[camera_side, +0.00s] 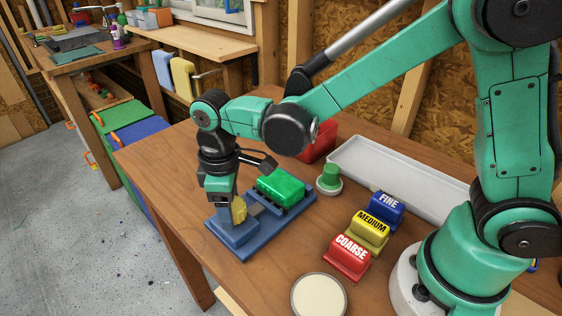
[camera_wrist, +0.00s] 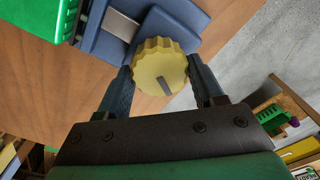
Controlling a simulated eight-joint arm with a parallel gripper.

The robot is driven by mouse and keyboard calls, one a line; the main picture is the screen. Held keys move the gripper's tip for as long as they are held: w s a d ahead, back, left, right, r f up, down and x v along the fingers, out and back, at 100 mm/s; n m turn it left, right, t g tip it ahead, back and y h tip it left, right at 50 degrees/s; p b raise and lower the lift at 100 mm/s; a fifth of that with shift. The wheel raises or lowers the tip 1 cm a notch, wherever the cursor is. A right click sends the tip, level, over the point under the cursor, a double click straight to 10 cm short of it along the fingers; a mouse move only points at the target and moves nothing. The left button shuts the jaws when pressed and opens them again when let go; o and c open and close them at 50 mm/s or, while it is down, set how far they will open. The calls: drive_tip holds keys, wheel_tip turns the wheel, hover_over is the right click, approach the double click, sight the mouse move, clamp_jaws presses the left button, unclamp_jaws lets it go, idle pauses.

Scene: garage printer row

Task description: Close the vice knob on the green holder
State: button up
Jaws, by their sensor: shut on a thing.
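The vice knob (camera_wrist: 160,66) is yellow, round and ridged, with a dark slot mark on its face. It also shows in the side view (camera_side: 239,210), partly hidden by my gripper. My gripper (camera_wrist: 163,80) has one finger on each side of the knob and is shut on it. In the side view my gripper (camera_side: 222,200) points down at the front end of the blue vice base (camera_side: 232,240). A green block (camera_side: 281,186) sits in the vice on this base. Its edge also shows in the wrist view (camera_wrist: 38,15), beside a grey metal bar (camera_wrist: 120,25).
Red COARSE (camera_side: 347,258), yellow MEDIUM (camera_side: 367,233) and blue FINE (camera_side: 386,208) blocks stand right of the vice. A round cream disc (camera_side: 318,296) lies in front. A green-topped knob (camera_side: 330,177), red bin (camera_side: 322,142) and long grey tray (camera_side: 400,170) are behind. The table's left edge is close.

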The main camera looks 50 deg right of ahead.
drive_tip(key=shift+m, duration=3.1)
drive_tip(key=o, duration=1.3)
drive_tip(key=shift+r, duration=0.1)
drive_tip(key=shift+r, duration=2.7)
